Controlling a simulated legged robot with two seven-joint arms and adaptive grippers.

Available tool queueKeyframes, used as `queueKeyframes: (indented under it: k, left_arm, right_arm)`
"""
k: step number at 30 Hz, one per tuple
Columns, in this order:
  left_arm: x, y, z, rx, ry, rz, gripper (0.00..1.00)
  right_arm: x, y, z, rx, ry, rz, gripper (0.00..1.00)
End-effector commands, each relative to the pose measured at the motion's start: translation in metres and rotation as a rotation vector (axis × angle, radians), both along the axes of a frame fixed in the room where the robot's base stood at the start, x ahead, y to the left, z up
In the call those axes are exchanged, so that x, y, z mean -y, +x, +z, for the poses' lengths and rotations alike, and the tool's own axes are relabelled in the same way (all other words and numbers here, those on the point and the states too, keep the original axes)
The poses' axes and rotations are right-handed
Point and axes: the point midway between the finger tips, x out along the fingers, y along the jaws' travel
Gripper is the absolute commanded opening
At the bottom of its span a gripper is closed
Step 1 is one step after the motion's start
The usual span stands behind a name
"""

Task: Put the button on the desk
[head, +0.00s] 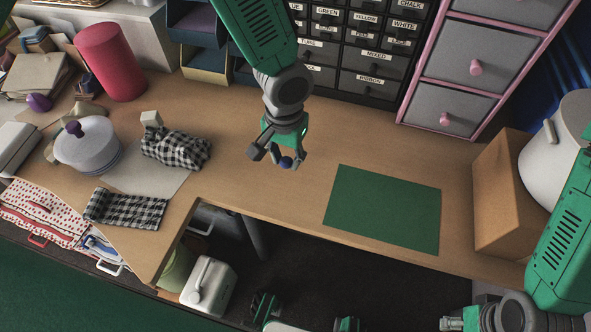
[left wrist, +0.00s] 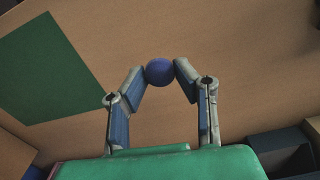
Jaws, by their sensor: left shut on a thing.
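My left gripper (head: 278,160) is shut on a small dark-blue round thing, which I take to be the button (head: 286,162). In the left wrist view the button (left wrist: 160,71) sits between the two fingertips of my left gripper (left wrist: 160,72). It is held over the wooden desk (head: 265,195), left of the green mat (head: 385,210). The gap between button and desk is hard to judge. My right arm comes in at the lower right; only a small part of what may be its gripper (head: 452,323) shows at the bottom edge.
A white pot (head: 90,148), checked cloths (head: 125,209) and a red cylinder (head: 110,62) stand at left. Labelled drawers (head: 370,60) line the back. A cardboard box (head: 505,195) stands at right. The desk around the mat is clear; its front edge has a cut-out.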

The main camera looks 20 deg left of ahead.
Motion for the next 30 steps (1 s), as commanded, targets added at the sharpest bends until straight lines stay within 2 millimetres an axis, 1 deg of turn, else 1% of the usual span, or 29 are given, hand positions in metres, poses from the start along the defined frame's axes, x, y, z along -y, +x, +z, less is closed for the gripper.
queueKeyframes:
  k: [1, 8, 13, 24, 25, 26, 30]
  left_arm:
    - [0.002, -0.001, -0.008, 0.0, 0.002, -0.003, 0.14]
    - [0.008, -0.001, -0.024, 0.001, 0.01, -0.004, 0.14]
    - [0.007, -0.001, -0.049, 0.0, 0.009, -0.003, 0.14]
    - [0.003, -0.001, -0.054, 0.002, 0.003, -0.001, 0.14]
    - [0.003, -0.001, -0.054, 0.002, 0.003, -0.001, 0.36]
    - [0.004, 0.0, -0.053, 0.002, 0.004, -0.001, 0.46]
    - [0.006, 0.0, -0.053, 0.002, 0.007, -0.002, 0.46]
  right_arm:
    - [0.0, 0.0, -0.002, 0.0, 0.0, 0.001, 0.39]
    - [0.0, 0.0, -0.004, 0.0, 0.0, 0.0, 0.39]
    - [0.0, 0.0, -0.009, 0.0, 0.0, 0.0, 0.39]
    - [0.0, 0.0, -0.01, 0.0, 0.0, 0.0, 0.39]
    - [0.0, 0.0, -0.009, 0.0, 0.0, 0.0, 0.39]
    - [0.0, 0.0, -0.009, 0.0, 0.0, 0.0, 0.39]
    - [0.0, 0.0, -0.009, 0.0, 0.0, 0.0, 0.39]
